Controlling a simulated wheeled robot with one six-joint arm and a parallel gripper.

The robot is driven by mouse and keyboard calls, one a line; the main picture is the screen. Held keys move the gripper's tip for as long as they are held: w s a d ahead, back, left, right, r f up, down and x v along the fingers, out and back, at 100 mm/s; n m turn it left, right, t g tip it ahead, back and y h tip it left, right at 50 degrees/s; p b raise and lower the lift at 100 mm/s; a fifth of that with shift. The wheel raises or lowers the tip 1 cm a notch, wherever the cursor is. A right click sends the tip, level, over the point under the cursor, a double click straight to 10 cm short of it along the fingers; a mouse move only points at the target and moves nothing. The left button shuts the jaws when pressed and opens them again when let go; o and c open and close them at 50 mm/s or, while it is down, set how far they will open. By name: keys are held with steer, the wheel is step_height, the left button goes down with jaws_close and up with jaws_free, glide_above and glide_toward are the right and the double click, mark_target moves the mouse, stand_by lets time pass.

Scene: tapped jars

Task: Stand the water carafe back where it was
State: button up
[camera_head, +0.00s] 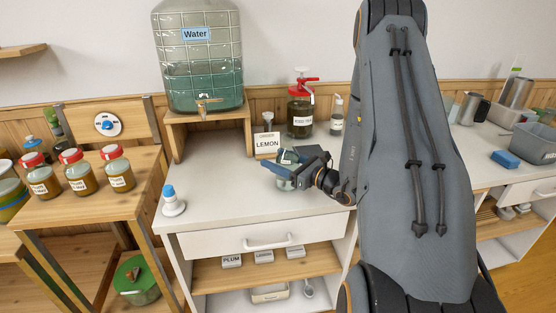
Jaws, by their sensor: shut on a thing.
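My gripper (283,168) is over the white counter, in front of the LEMON card. It is shut on a small clear glass vessel, which looks like the water carafe (287,157). The jaws cross its middle, so only parts above and below them show. The carafe looks about upright. I cannot tell whether its base touches the counter. The large glass water jar (200,65) with a "Water" label and a brass tap stands on a wooden stand (206,118) behind and to the left.
The LEMON card (267,143), a dark jar with a red pump (300,116) and a small bottle (337,117) stand behind my gripper. A white-and-blue object (173,202) stands at the counter's left front. Red-lidded jars (77,172) are on the left table. The counter's front middle is clear.

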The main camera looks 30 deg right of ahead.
stand_by(0.4)
steer(key=o, duration=2.1)
steer(key=shift+c, duration=0.2)
steer(key=shift+f, duration=0.15)
steer(key=shift+p+v, duration=0.6)
steer(key=shift+v, duration=3.35)
steer(key=shift+s+d, duration=0.15)
steer(key=b+v, duration=0.2)
steer(key=v, duration=0.5)
steer(key=shift+s+d, duration=0.1)
steer(key=shift+s, duration=0.15)
